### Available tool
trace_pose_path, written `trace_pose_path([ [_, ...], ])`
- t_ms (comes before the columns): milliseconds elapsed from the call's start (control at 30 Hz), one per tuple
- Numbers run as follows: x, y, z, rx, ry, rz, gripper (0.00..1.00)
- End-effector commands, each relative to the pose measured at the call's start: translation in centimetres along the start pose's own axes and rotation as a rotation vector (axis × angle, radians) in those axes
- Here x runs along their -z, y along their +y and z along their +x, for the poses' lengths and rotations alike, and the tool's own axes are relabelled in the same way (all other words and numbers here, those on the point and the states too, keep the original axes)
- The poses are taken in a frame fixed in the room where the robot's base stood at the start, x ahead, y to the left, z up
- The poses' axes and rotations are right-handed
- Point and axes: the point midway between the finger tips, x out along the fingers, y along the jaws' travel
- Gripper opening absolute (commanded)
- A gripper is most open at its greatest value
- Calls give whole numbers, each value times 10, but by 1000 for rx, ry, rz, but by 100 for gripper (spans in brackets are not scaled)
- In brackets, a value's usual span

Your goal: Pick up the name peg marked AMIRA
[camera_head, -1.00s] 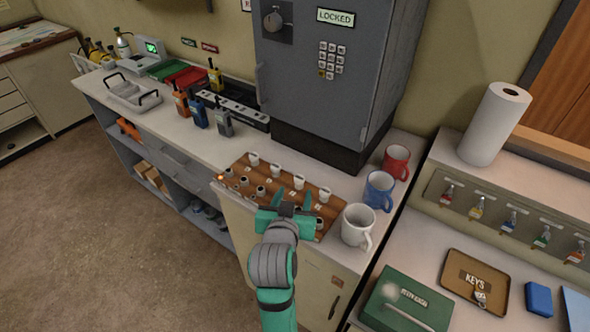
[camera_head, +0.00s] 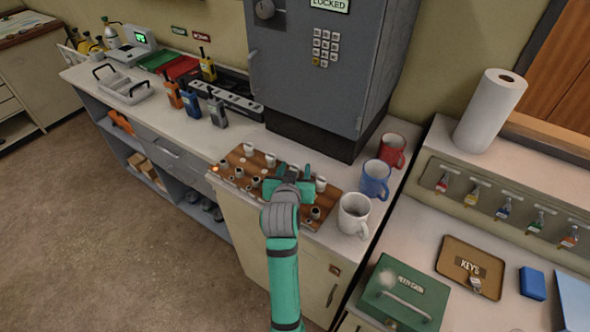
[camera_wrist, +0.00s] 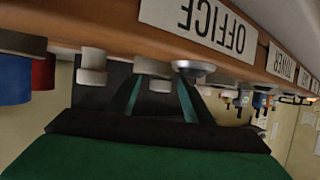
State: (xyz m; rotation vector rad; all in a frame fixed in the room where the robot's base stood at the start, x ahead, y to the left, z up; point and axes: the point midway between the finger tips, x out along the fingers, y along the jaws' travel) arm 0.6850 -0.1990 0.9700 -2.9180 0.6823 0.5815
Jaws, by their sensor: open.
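The wooden peg board (camera_head: 331,207) lies on the counter in the head view, with rows of small white and grey pegs. No peg marked AMIRA can be read in either view. My gripper (camera_head: 294,171) is open over the middle-right of the board and hides some pegs. In the wrist view, the fingers of my gripper (camera_wrist: 161,88) point toward pale pegs (camera_wrist: 152,66), seen upside down along the board's edge. An OFFICE label (camera_wrist: 212,22) shows on the board. Nothing is clearly held. I cannot tell whether a finger touches a peg.
White (camera_head: 353,214), blue (camera_head: 375,180) and red (camera_head: 392,150) mugs stand right of the board. A grey safe (camera_head: 310,80) rises behind it. Handheld radios (camera_head: 217,112) stand left. A green cash box (camera_head: 403,292) and a keys tray (camera_head: 478,268) are at lower right.

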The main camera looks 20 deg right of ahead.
Motion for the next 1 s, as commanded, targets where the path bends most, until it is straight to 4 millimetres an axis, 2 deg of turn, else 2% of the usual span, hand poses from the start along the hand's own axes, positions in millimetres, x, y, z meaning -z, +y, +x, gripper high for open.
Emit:
trace_pose_path([
  [267,0,0,4,0,1,0,46],
  [333,0,0,4,0,1,0,34],
  [467,0,0,4,0,1,0,3],
  [767,1,0,4,0,1,0,3],
  [1000,12,0,-1,0,4,1,3],
])
